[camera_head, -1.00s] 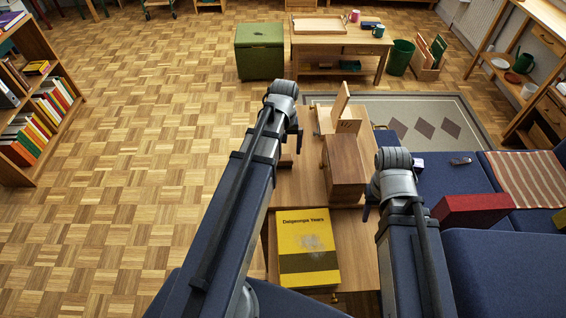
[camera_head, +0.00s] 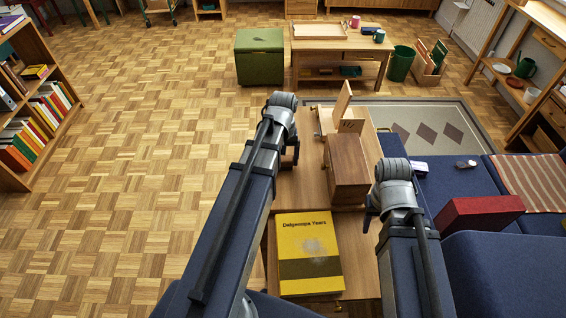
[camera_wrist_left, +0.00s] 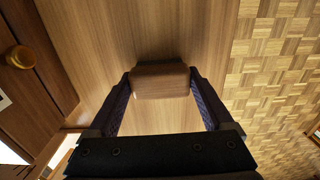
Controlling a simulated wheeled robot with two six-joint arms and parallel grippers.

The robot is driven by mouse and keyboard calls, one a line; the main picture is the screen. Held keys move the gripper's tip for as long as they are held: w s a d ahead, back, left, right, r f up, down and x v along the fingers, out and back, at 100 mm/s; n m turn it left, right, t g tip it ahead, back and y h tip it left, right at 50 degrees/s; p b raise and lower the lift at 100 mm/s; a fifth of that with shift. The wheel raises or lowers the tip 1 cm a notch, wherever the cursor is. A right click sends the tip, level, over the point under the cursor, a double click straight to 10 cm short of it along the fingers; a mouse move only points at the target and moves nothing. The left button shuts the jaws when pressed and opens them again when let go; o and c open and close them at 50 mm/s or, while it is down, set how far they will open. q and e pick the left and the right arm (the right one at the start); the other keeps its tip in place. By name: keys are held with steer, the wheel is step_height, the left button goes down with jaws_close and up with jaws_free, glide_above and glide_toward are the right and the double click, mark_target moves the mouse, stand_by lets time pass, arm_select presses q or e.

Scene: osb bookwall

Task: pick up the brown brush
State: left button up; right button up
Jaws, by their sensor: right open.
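The brown brush (camera_wrist_left: 160,82) shows in the left wrist view as a rounded brown wooden block on the wood-grain tabletop. My left gripper (camera_wrist_left: 161,77) has its two dark fingers on either side of it, close to its ends. I cannot tell whether they press on it. In the head view my left gripper (camera_head: 291,156) is low over the left edge of the wooden table (camera_head: 312,190), and the brush is hidden there. My right gripper (camera_head: 371,212) is open beside the right side of the table, partly hidden by its wrist.
A brown wooden box (camera_head: 347,170) stands on the table right of my left gripper, with a wooden stand (camera_head: 343,100) behind. A yellow book (camera_head: 309,253) lies nearer. A blue sofa (camera_head: 440,180) with a red block (camera_head: 480,213) is at the right. The parquet floor at left is clear.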

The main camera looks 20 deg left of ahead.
mark_target(283, 158)
arm_select(q)
steer(key=c, duration=0.7)
step_height(283, 158, up, 10)
steer(key=p, duration=1)
steer(key=shift+r, duration=0.1)
arm_select(e)
step_height(283, 158, up, 10)
arm_select(q)
steer(key=o, duration=0.8)
steer(key=c, duration=0.6)
